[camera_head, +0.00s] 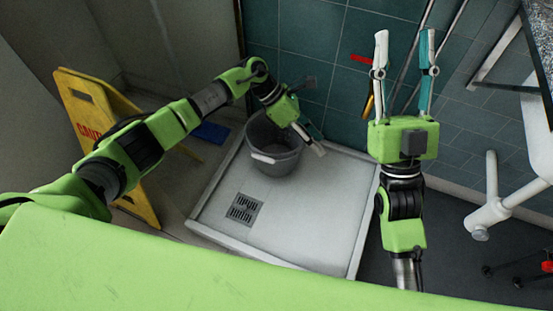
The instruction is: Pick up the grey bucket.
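The grey bucket (275,160) stands upright in the white shower tray, near its back left corner. A pale handle piece hangs across its front. My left gripper (317,140) is over the bucket's right rim, pointing down and to the right. Its pale finger and teal finger look spread apart, with nothing visible between them. Whether it touches the rim is unclear, and my gripper hides part of the bucket's back right edge. My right gripper (404,48) is open and empty, to the right of the bucket, with its fingers pointing up in the picture.
The white shower tray (300,225) has a raised edge and a floor drain (244,209); its front is clear. A yellow caution sign (95,115) stands at left, near a blue object (210,132). Teal tiled walls are behind. White pipework (495,205) is at right.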

